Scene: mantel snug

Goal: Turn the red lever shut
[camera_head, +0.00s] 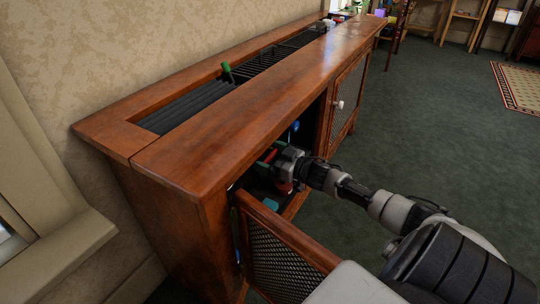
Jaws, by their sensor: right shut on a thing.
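My right gripper (272,160) reaches through the open front of a wooden cabinet (240,119) and is shut on the red lever (269,155). Only a small red part of the lever shows at the fingers. The gripper and the shadow inside hide the rest, so I cannot tell the lever's angle. Another red patch (284,187) shows just below the gripper. My left gripper is not in view.
A mesh door (285,262) stands open in front of the cabinet, close below my right arm. Another mesh door (346,100) with a white knob is closed farther along. A green knob (226,67) shows at the top grille. Carpet to the right is clear.

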